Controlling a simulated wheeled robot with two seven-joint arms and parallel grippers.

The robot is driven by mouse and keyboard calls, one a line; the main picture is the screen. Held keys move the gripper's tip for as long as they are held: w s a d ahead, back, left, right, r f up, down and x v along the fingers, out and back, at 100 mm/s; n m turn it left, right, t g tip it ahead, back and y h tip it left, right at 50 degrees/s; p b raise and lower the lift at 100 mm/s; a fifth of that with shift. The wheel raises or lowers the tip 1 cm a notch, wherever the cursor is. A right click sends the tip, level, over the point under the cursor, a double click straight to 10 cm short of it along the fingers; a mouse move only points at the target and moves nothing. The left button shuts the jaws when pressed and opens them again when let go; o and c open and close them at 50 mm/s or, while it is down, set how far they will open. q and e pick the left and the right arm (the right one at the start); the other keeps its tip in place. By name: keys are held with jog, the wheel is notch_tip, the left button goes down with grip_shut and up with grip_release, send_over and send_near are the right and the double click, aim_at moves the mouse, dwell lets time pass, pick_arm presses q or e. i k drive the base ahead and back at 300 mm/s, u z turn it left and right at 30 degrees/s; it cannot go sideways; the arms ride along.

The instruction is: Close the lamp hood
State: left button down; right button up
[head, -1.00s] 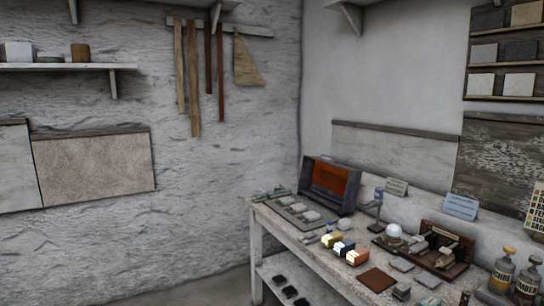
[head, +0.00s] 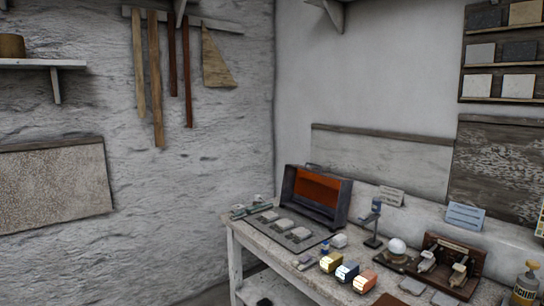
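A dark grey box-like hood with an orange-red inner face (head: 318,190) stands at the back left of the workbench (head: 236,258). It looks like the lamp hood; its front is open toward the room and the orange inside shows. A thin handle-like bar shows at its top edge. A dark flat tray (head: 264,233) with several pale slabs lies right in front of it. Neither of my grippers is in view.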

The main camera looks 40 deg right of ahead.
aim_at(323, 189)
jog(key=i, duration=2)
jog(key=z, duration=1.35)
jog(key=i, duration=1.1)
jog(key=z, duration=1.25)
